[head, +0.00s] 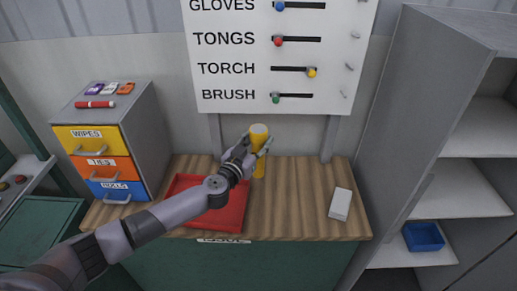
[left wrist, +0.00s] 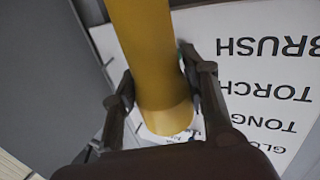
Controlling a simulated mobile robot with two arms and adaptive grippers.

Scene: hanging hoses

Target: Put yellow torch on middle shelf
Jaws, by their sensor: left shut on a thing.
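The yellow torch (head: 258,150) is upright in the head view, in front of the wall above the wooden bench top. My left gripper (head: 252,150) is shut on it. The torch (left wrist: 152,60) also fills the middle of the left wrist view, between the two fingers of the left gripper (left wrist: 160,92). The shelf unit stands at the right of the head view, with its middle shelf (head: 460,188) bare where it shows. My right gripper is not in view.
A red tray (head: 238,217) lies on the wooden bench (head: 285,215), partly behind my left arm. A white box (head: 340,204) lies at the bench's right. A blue bin (head: 423,237) sits on a lower shelf. The sign board (head: 225,85) hangs above. A drawer cabinet (head: 140,110) stands left.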

